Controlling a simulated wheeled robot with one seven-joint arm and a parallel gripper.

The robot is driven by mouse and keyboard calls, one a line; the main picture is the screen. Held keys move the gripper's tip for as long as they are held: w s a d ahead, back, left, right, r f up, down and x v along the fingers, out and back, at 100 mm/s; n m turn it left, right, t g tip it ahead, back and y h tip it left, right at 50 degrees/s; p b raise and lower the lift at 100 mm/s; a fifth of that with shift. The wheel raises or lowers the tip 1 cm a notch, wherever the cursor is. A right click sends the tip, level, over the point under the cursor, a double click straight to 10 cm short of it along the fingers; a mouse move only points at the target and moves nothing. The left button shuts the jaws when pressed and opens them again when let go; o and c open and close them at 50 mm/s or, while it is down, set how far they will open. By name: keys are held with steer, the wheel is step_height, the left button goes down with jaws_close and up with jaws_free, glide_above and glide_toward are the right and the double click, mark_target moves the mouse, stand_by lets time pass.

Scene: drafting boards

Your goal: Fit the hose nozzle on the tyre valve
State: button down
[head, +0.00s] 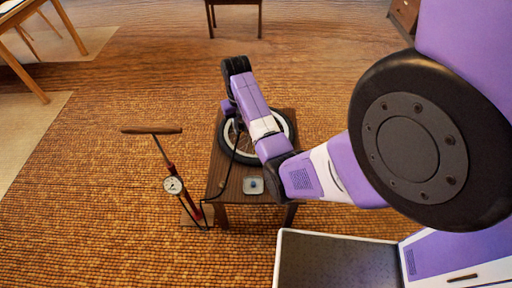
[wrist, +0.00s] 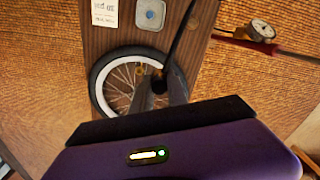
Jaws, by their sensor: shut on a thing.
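In the wrist view my gripper (wrist: 160,79) points down over the wheel (wrist: 97,82), its fingers closed around a dark piece, the hose nozzle (wrist: 158,86). The black hose (wrist: 181,35) runs from there to the top of the picture. The wheel has a black tyre, a pale rim and thin spokes, and lies flat; it also shows in the head view (head: 289,124), partly behind my arm. A small brass-coloured part (wrist: 140,71) shows beside the left finger; I cannot tell whether it is the hub or the valve. The nozzle's tip and any contact are hidden.
The wheel lies on a low wooden table (head: 226,181). A small grey tray with a blue thing (head: 253,186) and a printed card (wrist: 104,12) are on it. A floor pump (head: 173,185) with a gauge stands left of the table. Open floor lies around.

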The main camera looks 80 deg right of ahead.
steer(key=s+d, duration=0.4)
steer(key=d, duration=0.3)
steer(key=shift+s, duration=0.3)
stand_by(0.3)
steer(key=shift+f, duration=0.15)
steer(key=shift+f+b, duration=4.1)
steer(key=shift+f, duration=2.8)
steer(key=shift+f+b, duration=0.65)
steer(key=shift+f, duration=0.7)
steer(key=c, duration=1.2)
jaws_free()
steer(key=shift+r, duration=0.1)
step_height(320, 180, up, 8)
steer(key=p, duration=0.1)
steer(key=shift+p, duration=0.4)
